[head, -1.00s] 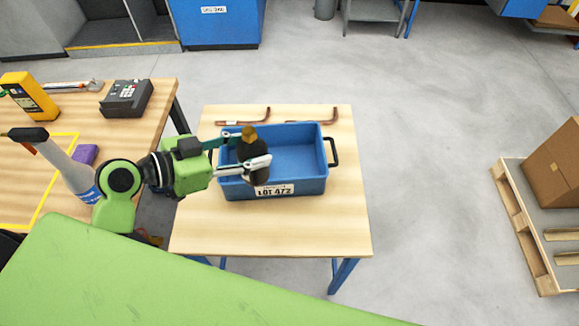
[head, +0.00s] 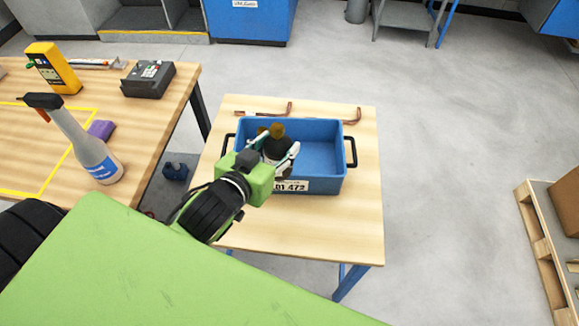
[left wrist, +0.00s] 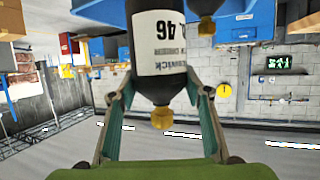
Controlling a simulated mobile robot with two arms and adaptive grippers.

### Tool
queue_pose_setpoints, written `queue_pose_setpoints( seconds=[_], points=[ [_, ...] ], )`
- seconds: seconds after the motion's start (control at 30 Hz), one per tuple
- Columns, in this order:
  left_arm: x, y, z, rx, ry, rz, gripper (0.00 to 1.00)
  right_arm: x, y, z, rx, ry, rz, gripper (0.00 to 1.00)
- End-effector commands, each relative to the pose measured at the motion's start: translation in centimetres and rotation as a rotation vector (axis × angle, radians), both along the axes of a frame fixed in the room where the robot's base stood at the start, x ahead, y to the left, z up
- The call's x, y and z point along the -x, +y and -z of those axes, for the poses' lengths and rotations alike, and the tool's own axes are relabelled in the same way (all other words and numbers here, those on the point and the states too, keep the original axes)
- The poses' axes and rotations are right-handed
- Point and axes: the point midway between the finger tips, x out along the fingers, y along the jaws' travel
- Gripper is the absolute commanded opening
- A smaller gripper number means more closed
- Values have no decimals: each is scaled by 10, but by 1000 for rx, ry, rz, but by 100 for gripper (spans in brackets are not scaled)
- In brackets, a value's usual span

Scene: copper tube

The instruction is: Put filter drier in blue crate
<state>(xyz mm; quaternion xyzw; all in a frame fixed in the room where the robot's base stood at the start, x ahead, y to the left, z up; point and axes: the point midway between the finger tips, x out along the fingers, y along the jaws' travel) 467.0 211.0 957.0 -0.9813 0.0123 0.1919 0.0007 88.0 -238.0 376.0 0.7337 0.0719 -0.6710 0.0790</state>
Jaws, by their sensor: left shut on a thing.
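The filter drier (head: 275,152) is a black cylinder with a brass-coloured end. In the left wrist view the filter drier (left wrist: 157,45) shows a white label and a yellow cap. My left gripper (head: 279,144) is shut on it, with one finger on each side of its body. In the head view it is over the left part of the blue crate (head: 325,186); how far it is above the floor of the crate is hard to tell. The crate stands on a small wooden table, and its visible right part is empty. My right gripper is not in view.
Bent copper tubes (head: 262,112) lie behind the crate on the small table (head: 340,235). The workbench at left holds a spray bottle (head: 85,140), a yellow meter (head: 52,68), a dark device (head: 148,79) and a purple block (head: 100,129).

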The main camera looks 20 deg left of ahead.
Motion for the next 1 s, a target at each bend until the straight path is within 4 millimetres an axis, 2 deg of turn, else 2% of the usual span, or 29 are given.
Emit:
queue_pose_setpoints(
  seconds=[0.17, 0.53, 0.6, 0.73, 1.0],
  points=[
    [-14, -8, -1, 0, -7, -9, 7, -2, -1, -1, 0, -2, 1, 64],
    [-91, -33, 35, -1, -5, -8, 7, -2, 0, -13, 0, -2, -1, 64],
    [-99, -35, 51, -2, -1, -9, 7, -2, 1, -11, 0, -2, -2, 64],
    [-115, -41, 71, 0, -2, -9, 7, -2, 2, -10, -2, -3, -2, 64],
    [-129, -45, 89, -1, -5, -8, 7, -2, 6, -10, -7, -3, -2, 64]
  ],
)
